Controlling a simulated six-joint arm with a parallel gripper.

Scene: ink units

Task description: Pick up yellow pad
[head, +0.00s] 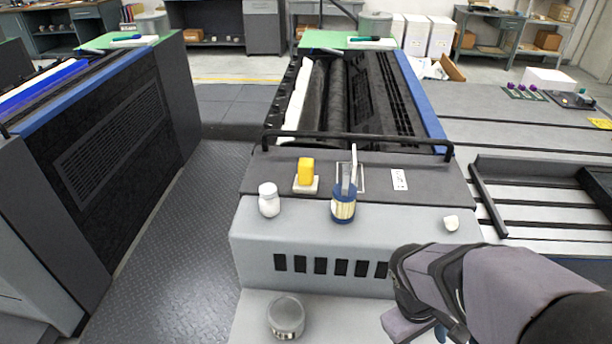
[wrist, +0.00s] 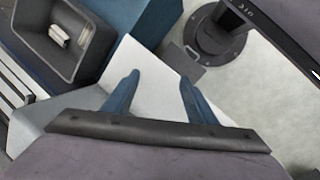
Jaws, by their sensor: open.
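The yellow pad (head: 305,171) stands on a small pale base on the dark top of the ink unit, left of a blue can. My gripper shows at the lower right of the head view (head: 440,333), to the right of and nearer than the pad, well apart from it. In the wrist view my gripper (wrist: 155,88) has its two blue fingers spread with nothing between them. The pad does not show in the wrist view.
A white jar (head: 268,200) stands left of the pad. The blue can (head: 343,208) holds upright tools. A black rail (head: 355,142) runs behind them. A grey round container (head: 286,317) sits at the front, and a small white lump (head: 451,223) lies at right.

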